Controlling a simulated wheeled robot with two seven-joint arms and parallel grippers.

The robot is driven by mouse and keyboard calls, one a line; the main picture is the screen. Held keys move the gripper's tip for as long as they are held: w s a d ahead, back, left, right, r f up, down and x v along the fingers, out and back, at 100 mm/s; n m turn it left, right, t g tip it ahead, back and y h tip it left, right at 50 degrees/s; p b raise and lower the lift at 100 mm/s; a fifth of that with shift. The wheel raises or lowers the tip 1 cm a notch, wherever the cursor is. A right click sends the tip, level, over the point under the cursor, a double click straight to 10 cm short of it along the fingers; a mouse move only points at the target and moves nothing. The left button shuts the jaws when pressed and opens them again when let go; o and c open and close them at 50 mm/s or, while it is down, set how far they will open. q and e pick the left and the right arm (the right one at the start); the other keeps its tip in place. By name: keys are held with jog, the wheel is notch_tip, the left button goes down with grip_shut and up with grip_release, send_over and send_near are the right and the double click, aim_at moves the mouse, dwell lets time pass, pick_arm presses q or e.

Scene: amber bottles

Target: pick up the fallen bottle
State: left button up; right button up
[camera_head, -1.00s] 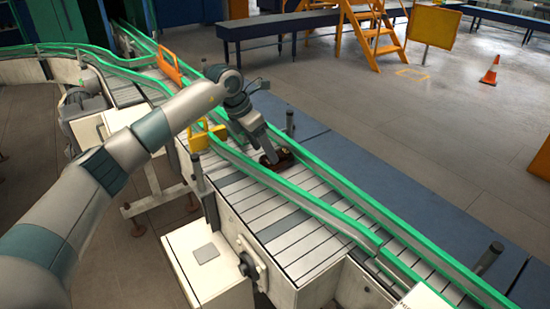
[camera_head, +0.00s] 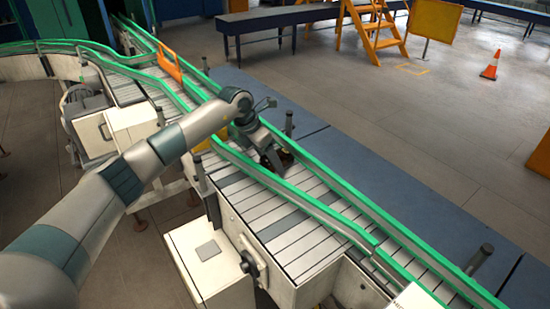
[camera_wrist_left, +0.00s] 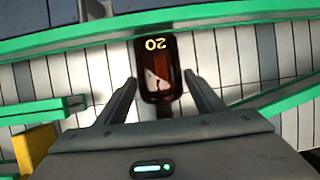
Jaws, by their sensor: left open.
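The fallen amber bottle (camera_wrist_left: 158,85) lies on the conveyor slats in the left wrist view, with yellow characters that look like "20" at its far end. My left gripper (camera_wrist_left: 160,85) is open, with one finger on each side of the bottle's near part and visible gaps between. In the head view the left gripper (camera_head: 272,164) is low over the conveyor (camera_head: 290,225). A dark bit of the bottle (camera_head: 286,158) shows beside it; the rest is hidden behind the gripper. My right gripper is not in view.
Green guide rails (camera_head: 345,187) run along both sides of the conveyor. An orange piece (camera_head: 167,60) stands across the belt farther up. A yellow part (camera_wrist_left: 36,147) is near the gripper's left in the wrist view. The slats nearer the camera are clear.

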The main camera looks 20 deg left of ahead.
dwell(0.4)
pick_arm(q)
jog(key=c, duration=0.9)
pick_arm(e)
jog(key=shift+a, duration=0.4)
